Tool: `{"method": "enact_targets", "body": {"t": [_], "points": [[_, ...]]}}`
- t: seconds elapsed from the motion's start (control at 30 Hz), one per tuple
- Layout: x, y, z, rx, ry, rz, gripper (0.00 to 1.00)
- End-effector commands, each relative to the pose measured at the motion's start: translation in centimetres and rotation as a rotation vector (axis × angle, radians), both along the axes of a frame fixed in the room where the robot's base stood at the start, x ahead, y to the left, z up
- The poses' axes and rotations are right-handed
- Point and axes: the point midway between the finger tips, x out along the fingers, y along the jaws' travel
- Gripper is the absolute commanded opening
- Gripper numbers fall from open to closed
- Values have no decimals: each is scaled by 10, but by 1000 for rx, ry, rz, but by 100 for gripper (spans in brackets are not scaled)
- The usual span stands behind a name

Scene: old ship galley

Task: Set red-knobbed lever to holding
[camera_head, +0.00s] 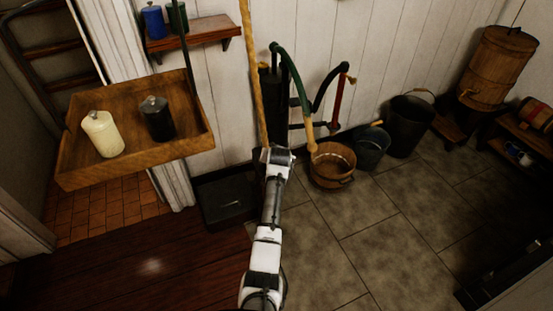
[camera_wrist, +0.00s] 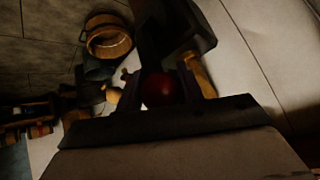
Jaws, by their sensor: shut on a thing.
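The red knob (camera_wrist: 161,89) of the lever shows in the wrist view, round and dark red, between the dark fingers of my gripper (camera_wrist: 165,84). My gripper is shut on it. In the head view my gripper (camera_head: 277,154) is at the far end of my arm, low in front of the dark pump (camera_head: 269,100) by the white wall. My arm hides the knob there. The lever's shaft, its pivot and any position marks cannot be made out, so its setting cannot be told.
Beside the pump are a green curved handle (camera_head: 291,75) and a red one (camera_head: 337,100). A wooden bucket (camera_head: 333,165) and darker buckets stand to the right. A wooden tray (camera_head: 185,148) with two jars is on the left. Open tiled floor (camera_head: 385,240) lies at lower right.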

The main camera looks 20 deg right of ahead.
Motion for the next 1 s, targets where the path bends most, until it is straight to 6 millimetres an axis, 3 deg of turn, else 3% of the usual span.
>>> {"method": "enact_targets", "body": {"t": [0.03,0.07,0.2,0.67,1.0], "points": [[0,-1,1,0,-3,-3,0],[0,-1,1,0,-3,-3,39],[0,-1,1,0,-3,-3,57],[-6,1,7,-2,-3,-2,59],[-43,14,47,-2,-4,-3,59]]}}
